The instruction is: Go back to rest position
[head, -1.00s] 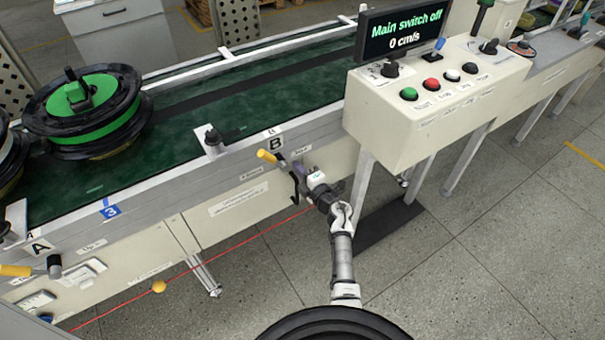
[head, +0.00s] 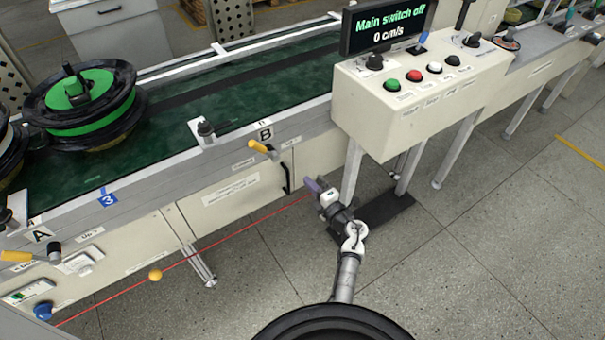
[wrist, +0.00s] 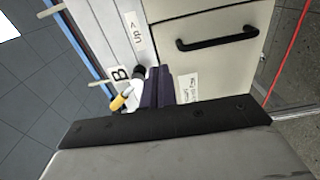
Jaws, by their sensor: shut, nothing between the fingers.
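My gripper (head: 313,187) is at the end of my arm, low in front of the conveyor's side panel and left of the control box legs. In the wrist view its dark fingers (wrist: 158,88) show close together with nothing between them. The yellow-handled lever (head: 258,146) by label B is beyond it, up and to the left, apart from the gripper. The lever also shows in the wrist view (wrist: 118,103), beside the fingers in the picture.
The conveyor (head: 245,95) carries a green and black reel (head: 92,108) at left. The control box (head: 425,95) with several buttons stands at right; its display reads "Main switch off, 0 cm/s". A red line (head: 225,242) crosses below the conveyor. Floor at right is clear.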

